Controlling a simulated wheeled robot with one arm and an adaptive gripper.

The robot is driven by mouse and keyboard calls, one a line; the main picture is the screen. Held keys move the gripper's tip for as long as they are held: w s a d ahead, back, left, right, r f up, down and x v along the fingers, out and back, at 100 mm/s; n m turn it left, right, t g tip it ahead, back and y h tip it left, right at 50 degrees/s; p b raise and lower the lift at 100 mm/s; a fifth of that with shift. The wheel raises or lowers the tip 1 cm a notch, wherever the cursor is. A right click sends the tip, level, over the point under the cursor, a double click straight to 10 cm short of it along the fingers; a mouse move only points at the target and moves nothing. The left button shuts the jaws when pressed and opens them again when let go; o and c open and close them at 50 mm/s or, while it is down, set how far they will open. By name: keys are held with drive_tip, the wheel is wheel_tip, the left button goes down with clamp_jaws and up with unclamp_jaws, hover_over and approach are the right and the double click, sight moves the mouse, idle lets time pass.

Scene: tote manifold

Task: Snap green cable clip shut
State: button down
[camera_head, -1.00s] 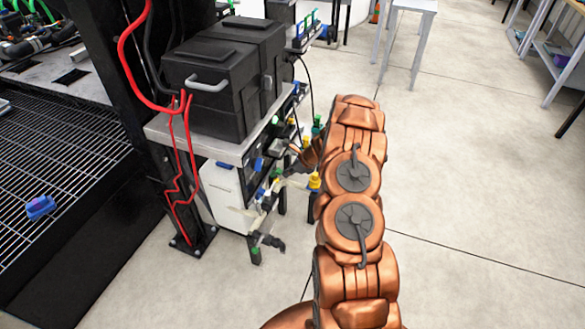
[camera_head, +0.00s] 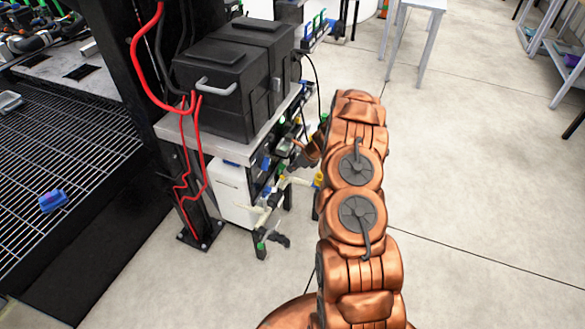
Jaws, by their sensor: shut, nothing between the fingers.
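Small green parts show on the side rack under the black box: one beside my arm (camera_head: 324,118), partly hidden by it, one lower on the panel (camera_head: 281,168), and one near the floor (camera_head: 261,246). They are too small to tell which is the green cable clip, or whether it is open or shut. My copper arm reaches up the middle, and its wrist end bends left toward the panel. My gripper (camera_head: 303,150) is shut and empty at the panel's right side. Its fingertips are mostly hidden, and contact with a clip cannot be told.
The black box (camera_head: 225,85) stands on a grey-topped rack (camera_head: 215,143). Red cables (camera_head: 198,150) run down a black post at its left. A yellow part (camera_head: 318,179) is close beside my arm. A metal grating (camera_head: 60,190) lies left. Open floor (camera_head: 470,190) lies right.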

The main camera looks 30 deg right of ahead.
drive_tip(key=shift+r, duration=0.45)
drive_tip(key=shift+s, duration=0.1)
drive_tip(key=v, duration=1.1)
drive_tip(key=shift+r, duration=0.25)
drive_tip(key=shift+s, duration=0.15)
